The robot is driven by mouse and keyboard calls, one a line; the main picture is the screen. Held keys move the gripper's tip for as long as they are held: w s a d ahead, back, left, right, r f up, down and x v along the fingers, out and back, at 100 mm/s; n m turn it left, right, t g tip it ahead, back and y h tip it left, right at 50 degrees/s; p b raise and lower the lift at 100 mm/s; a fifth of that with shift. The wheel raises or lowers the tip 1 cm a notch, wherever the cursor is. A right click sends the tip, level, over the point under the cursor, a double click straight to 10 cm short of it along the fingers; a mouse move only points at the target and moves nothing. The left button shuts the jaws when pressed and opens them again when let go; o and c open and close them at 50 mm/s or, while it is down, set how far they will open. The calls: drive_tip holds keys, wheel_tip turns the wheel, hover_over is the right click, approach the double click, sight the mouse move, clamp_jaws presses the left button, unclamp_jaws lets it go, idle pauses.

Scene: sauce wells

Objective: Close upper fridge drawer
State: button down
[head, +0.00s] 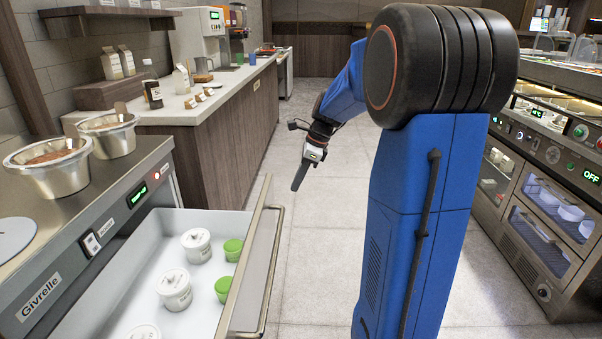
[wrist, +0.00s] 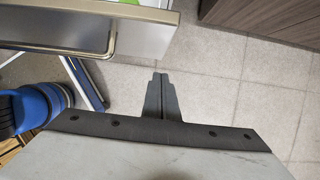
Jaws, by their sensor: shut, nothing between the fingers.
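The upper fridge drawer (head: 262,262) is pulled out from the counter unit at the left of the head view. Its white inside holds white lidded tubs (head: 174,288) and green-capped cups (head: 233,250). A metal bar handle (head: 272,285) runs along its front. My gripper (head: 299,178) is shut and empty, hanging over the floor just beyond the drawer's far front corner, apart from it. In the wrist view my gripper (wrist: 160,82) points over floor tiles, with the drawer front and handle (wrist: 98,52) at upper left. The drawer's near end is cut off.
Two metal sauce wells (head: 52,165) sit on the counter (head: 90,205). A wooden counter (head: 225,140) with bottles and bags stands behind. Glass-fronted appliances (head: 545,215) line the right side. The tiled floor (head: 325,220) between is clear.

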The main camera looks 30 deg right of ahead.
drive_tip(key=w+a+f, duration=0.3)
drive_tip(key=a, duration=0.1)
drive_tip(key=shift+a, duration=0.15)
drive_tip(key=shift+w+a+f, duration=0.1)
drive_tip(key=shift+a, duration=0.05)
idle(0.4)
drive_tip(key=w+a, duration=0.9)
drive_tip(key=a, duration=0.4)
drive_tip(key=w+a, duration=1)
drive_tip(key=a, duration=0.3)
drive_tip(key=shift+a, duration=0.15)
drive_tip(key=shift+w, duration=0.15)
